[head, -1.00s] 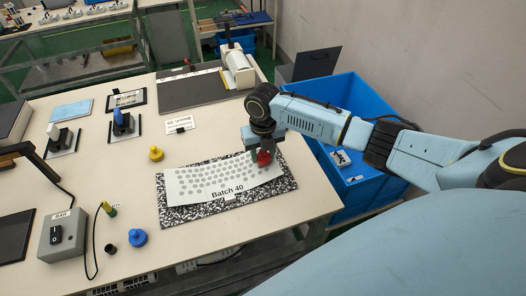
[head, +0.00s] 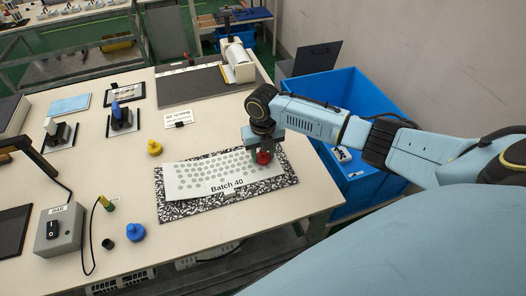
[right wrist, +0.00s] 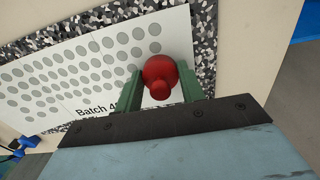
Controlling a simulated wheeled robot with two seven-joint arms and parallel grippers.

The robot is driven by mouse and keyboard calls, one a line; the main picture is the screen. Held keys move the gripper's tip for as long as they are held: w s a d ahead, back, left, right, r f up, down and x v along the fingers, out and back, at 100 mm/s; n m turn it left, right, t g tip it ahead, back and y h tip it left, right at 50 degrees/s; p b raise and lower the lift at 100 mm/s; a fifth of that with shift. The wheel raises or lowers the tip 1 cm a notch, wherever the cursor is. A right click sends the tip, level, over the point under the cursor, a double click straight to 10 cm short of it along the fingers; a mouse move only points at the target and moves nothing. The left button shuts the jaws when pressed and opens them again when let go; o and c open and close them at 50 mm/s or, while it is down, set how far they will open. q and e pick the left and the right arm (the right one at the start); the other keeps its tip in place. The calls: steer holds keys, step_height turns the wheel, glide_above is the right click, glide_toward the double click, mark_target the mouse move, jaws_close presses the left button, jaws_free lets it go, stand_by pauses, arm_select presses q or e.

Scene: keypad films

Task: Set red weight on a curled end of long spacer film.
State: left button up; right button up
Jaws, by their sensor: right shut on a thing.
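The long spacer film (head: 205,178), white with rows of grey dots and printed "Batch 40", lies on a black-and-white speckled mat (head: 190,212). The red weight (head: 264,157) is at the film's right end. My right gripper (head: 263,150) is shut on it from above. In the right wrist view the red weight (right wrist: 158,72) sits between the green fingers of the right gripper (right wrist: 160,88), over the film (right wrist: 75,65) near its right edge. I cannot tell whether its base touches the film, and the gripper partly hides that end. My left gripper is not in view.
A yellow weight (head: 154,148) and a blue weight (head: 135,232) stand left of the mat. A grey switch box (head: 60,230) is farther left. A roll holder (head: 238,65) stands behind. A blue bin (head: 345,100) is right of the table edge, under my right arm.

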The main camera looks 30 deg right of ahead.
stand_by(0.3)
steer(key=o, duration=1.2)
steer(key=shift+o, duration=0.2)
steer(key=shift+r, duration=0.1)
step_height(320, 180, up, 13)
steer(key=p, duration=0.1)
steer(key=shift+r, duration=0.15)
